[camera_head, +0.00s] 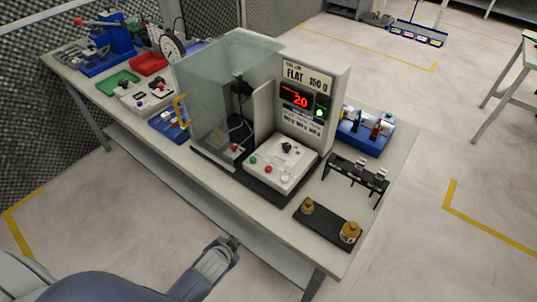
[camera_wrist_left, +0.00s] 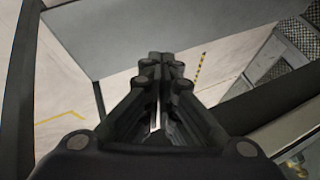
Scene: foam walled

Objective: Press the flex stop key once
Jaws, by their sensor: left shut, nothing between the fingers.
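A green light glows beside the display. A white control box (camera_head: 282,165) in front has a dark knob and small red, green and white buttons; their labels are too small to read, so I cannot tell which one is the flex stop key. My left gripper (camera_head: 233,241) is shut and empty, below and in front of the table edge, apart from the box. It shows shut in the left wrist view (camera_wrist_left: 162,62). My right gripper is not in view.
A clear guard panel (camera_head: 213,92) stands left of the control box. A black plate with brass weights (camera_head: 327,223), a black rack (camera_head: 356,177) and a blue fixture (camera_head: 366,132) sit to the right. Trays and tools fill the table's far left.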

